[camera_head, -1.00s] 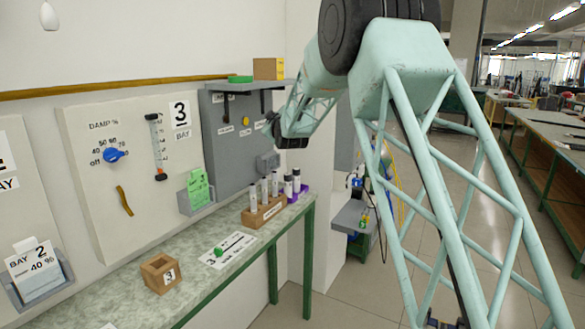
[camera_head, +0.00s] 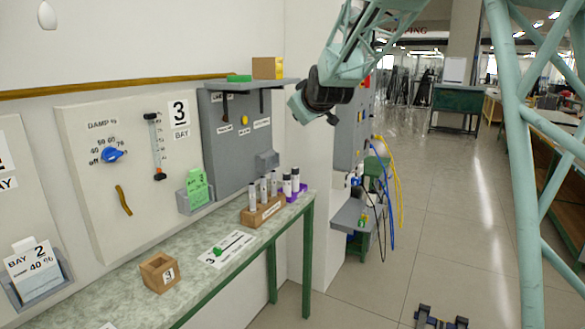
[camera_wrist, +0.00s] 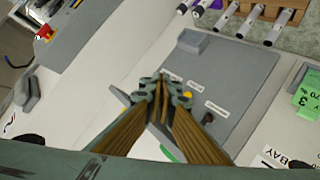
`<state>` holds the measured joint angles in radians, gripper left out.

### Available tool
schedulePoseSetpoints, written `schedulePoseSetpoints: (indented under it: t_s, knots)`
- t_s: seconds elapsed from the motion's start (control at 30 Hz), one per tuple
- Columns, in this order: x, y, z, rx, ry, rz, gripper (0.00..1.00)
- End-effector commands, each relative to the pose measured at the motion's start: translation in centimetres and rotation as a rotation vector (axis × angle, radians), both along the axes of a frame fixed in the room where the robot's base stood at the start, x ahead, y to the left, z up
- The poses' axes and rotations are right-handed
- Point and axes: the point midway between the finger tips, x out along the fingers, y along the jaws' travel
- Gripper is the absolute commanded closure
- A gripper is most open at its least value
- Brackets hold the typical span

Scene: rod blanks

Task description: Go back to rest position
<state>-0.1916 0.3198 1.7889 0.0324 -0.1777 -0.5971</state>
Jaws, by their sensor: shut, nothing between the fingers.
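My gripper (camera_wrist: 162,92) shows in the wrist view with its fingers brought together and nothing between them. It is in the air in front of the grey panel (camera_wrist: 205,92), apart from it. In the head view the end of my arm hangs high, in front of the white wall to the right of that panel (camera_head: 236,150). It is well above the bench (camera_head: 130,288). The fingers are too small to make out in the head view.
On the bench are a wooden rack (camera_head: 262,212) holding several grey tubes, purple-based tubes (camera_head: 287,184), a small wooden box (camera_head: 158,272) and a marked card (camera_head: 226,249). A grey wall cabinet with cables (camera_head: 352,130) stands right of the bench. Open floor (camera_head: 450,230) lies further right.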

Motion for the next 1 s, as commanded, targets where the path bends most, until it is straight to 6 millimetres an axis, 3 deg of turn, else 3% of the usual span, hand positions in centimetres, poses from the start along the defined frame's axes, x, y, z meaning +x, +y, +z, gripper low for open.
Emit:
schedulePoseSetpoints:
  t_s: [0.53, 1.0]
  knots:
    - [-12.2, -5.5, 0.4, 0.072, 0.182, -0.08, 1.0]
    - [-23.9, -9.6, -0.8, 0.133, 0.337, -0.163, 1.0]
